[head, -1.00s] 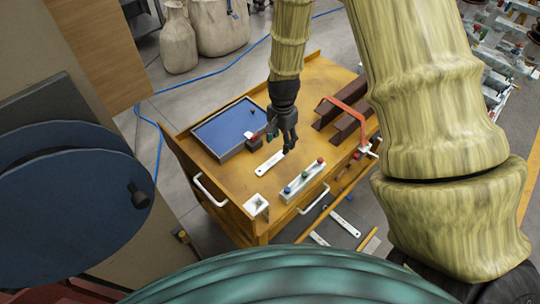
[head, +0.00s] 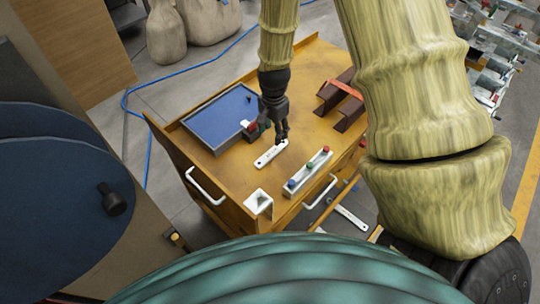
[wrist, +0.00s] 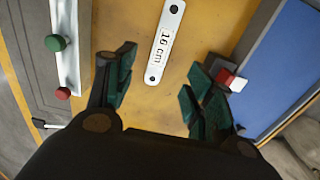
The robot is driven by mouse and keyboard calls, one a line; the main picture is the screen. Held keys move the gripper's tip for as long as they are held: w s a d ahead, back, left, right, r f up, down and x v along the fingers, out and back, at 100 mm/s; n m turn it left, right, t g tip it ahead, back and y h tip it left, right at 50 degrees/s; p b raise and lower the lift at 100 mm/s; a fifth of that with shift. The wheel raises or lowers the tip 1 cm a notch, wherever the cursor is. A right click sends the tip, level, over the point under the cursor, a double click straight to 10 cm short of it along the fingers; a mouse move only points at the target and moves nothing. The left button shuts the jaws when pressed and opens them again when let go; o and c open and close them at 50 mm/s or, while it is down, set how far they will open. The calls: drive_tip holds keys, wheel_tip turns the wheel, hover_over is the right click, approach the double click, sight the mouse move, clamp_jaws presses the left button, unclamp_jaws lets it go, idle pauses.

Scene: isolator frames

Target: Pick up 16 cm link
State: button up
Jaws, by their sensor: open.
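The 16 cm link (wrist: 164,43) is a flat white bar with a hole at each end and "16 cm" printed on it. It lies flat on the orange-brown cart top. In the head view the link (head: 267,157) lies between the blue tray and the button strip. My gripper (wrist: 158,87) is open with green-padded fingers, and nothing is between them. In the wrist view the link's lower end lies just ahead of the gap between the fingertips. In the head view my gripper (head: 283,139) is above the link's far end.
A blue tray (head: 213,107) stands left of the link. A red-and-white block (wrist: 230,80) is close to the right finger. A white strip (head: 301,183) with coloured knobs lies to the right. A white square holder (head: 259,203) stands at the front edge. Brown bars (head: 350,111) lie at the back right.

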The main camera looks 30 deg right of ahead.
hover_over(272, 152)
wheel_tip(272, 152, down, 5)
drive_tip(key=shift+s+d+f, duration=0.1)
drive_tip(key=shift+d, duration=0.05)
drive_tip(key=shift+a+f+p, duration=0.2)
drive_tip(key=shift+f+p, duration=0.5)
drive_tip(key=shift+f, duration=2)
clamp_jaws()
